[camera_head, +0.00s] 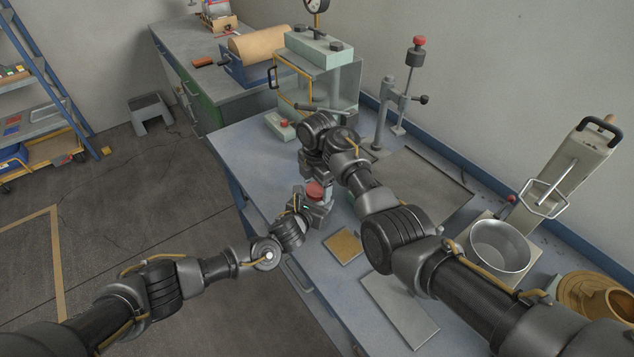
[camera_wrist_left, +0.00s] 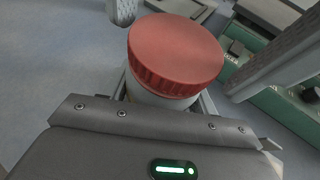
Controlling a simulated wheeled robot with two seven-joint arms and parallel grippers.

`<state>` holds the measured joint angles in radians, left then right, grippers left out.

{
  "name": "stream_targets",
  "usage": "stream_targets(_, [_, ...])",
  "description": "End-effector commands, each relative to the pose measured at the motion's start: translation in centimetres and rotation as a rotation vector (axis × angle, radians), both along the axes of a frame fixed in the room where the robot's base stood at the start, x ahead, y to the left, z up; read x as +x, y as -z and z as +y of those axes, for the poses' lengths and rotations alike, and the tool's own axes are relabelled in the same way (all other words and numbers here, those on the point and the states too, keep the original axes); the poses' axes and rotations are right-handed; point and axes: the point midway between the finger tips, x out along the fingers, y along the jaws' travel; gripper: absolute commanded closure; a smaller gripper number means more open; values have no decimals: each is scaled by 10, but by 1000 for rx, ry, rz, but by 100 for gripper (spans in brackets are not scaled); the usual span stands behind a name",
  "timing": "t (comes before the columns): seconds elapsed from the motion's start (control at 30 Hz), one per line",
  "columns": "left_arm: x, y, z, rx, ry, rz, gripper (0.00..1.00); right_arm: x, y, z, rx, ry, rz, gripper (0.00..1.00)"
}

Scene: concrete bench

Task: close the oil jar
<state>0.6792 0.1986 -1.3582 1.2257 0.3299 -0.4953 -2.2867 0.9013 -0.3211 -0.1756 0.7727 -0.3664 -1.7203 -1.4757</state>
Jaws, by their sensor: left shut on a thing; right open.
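The oil jar (camera_wrist_left: 160,97) has a pale body under a wide red lid (camera_wrist_left: 175,50); the lid also shows in the head view (camera_head: 315,190). The lid sits on the jar's top; I cannot tell how tightly. My left gripper (camera_head: 312,209) is shut on the jar's body and holds it upright near the bench's front edge. My right gripper (camera_head: 318,180) comes down from above and is open. In the left wrist view its ribbed grey fingers stand on either side of the lid, with visible gaps. The jar's lower body is hidden by my left gripper.
A glass-walled chamber (camera_head: 330,82) stands at the back of the bench, with a lever stand (camera_head: 390,110) to its right. A tan square (camera_head: 344,246) and a grey plate (camera_head: 400,308) lie nearer.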

Motion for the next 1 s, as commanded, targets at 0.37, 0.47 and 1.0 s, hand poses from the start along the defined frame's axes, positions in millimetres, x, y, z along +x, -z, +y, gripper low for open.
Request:
stream_targets(0.37, [0, 1, 0, 2, -1, 0, 100, 0, 0, 0, 0, 0, 0, 67])
stream_targets(0.47, [0, 1, 0, 2, -1, 0, 100, 0, 0, 0, 0, 2, 0, 73])
stream_targets(1.0, [0, 1, 0, 1, 0, 1, 100, 0, 0, 1, 2, 1253, 3, 73])
